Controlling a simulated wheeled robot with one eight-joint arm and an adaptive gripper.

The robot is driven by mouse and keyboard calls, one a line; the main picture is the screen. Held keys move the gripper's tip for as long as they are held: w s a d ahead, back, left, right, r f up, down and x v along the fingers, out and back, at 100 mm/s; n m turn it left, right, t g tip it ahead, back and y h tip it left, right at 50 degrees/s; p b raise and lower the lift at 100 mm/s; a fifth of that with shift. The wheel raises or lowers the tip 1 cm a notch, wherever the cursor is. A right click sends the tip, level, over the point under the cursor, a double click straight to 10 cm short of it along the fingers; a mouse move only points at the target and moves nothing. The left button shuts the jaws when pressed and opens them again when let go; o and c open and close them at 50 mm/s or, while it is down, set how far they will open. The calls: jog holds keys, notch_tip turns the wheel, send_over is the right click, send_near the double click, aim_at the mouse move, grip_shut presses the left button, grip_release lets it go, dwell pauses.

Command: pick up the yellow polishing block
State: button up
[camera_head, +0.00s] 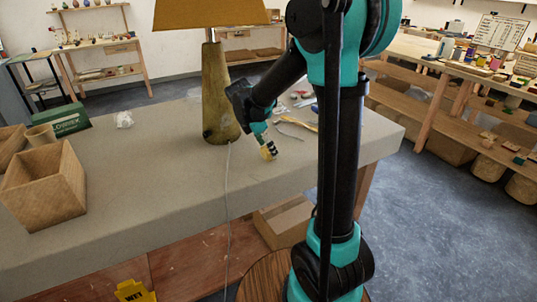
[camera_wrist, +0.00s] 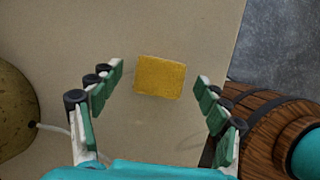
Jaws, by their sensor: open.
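The yellow polishing block (camera_wrist: 160,76) lies flat on the pale tabletop in the wrist view, between and slightly beyond my open fingertips, with bare table showing on both sides of it. My gripper (camera_wrist: 159,74) is empty, and neither finger appears to touch the block. In the head view my gripper (camera_head: 263,141) points down over the table, right of the lamp base. A small yellow patch at its tips appears to be the block (camera_head: 268,152), partly hidden by the fingers. The exact height above the table is hard to tell.
The lamp base (camera_head: 217,95) stands close left of my gripper, with a thin pale cord (camera_head: 228,185) hanging over the table's front edge. Several small tools (camera_head: 292,124) lie behind. The front middle table is clear.

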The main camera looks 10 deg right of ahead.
jog(key=shift+x, duration=0.8)
jog(key=shift+c, duration=0.3)
jog(key=c, duration=1)
jog(key=shift+r, duration=0.15)
notch_tip(320, 180, up, 20)
jog(key=shift+f, duration=0.1)
